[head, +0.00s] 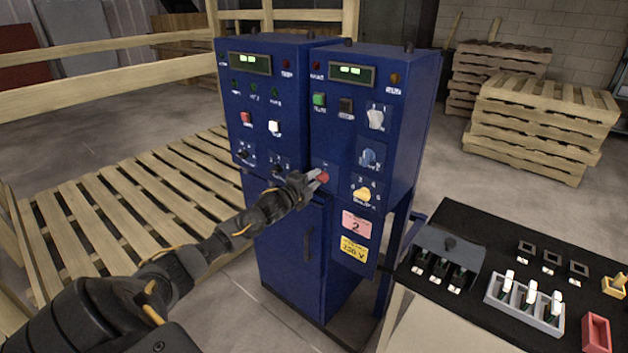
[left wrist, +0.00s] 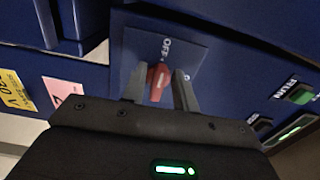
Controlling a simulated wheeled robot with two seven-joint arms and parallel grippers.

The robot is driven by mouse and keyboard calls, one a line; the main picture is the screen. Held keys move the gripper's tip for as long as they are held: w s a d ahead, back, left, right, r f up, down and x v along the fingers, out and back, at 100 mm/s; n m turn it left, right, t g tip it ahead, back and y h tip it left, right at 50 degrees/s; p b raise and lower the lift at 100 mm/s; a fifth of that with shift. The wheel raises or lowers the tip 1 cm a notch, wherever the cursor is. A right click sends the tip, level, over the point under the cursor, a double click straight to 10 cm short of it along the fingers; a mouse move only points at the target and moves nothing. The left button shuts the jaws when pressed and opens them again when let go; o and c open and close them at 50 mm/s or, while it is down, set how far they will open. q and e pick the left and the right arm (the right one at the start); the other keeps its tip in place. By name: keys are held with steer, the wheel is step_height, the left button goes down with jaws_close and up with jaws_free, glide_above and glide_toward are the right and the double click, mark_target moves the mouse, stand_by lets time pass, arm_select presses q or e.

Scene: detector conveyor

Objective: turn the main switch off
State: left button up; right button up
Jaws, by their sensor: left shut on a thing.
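The main switch is a red rotary knob (head: 322,177) on the front of the right blue cabinet (head: 385,75). In the left wrist view the red knob (left wrist: 158,80) sits on a dark blue plate with an "OFF" label above it. My left gripper (head: 316,177) reaches in from the left and is at the knob. In the left wrist view its two fingers (left wrist: 160,88) stand on either side of the knob, shut on it. The gripper hides part of the knob and its plate. My right gripper is not in view.
A second blue cabinet (head: 262,100) with buttons and displays stands directly left. Yellow and white knobs are close right of the switch. A black bench (head: 470,225) with switches stands at the right. Wooden pallets (head: 130,205) lie at the left.

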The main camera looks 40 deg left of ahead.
arm_select(q)
steer(key=shift+f, duration=0.1)
steer(key=o, duration=0.6)
steer(key=shift+s+d+b, duration=0.15)
steer(key=shift+s+b, duration=0.9)
steer(key=shift+s, duration=4.4)
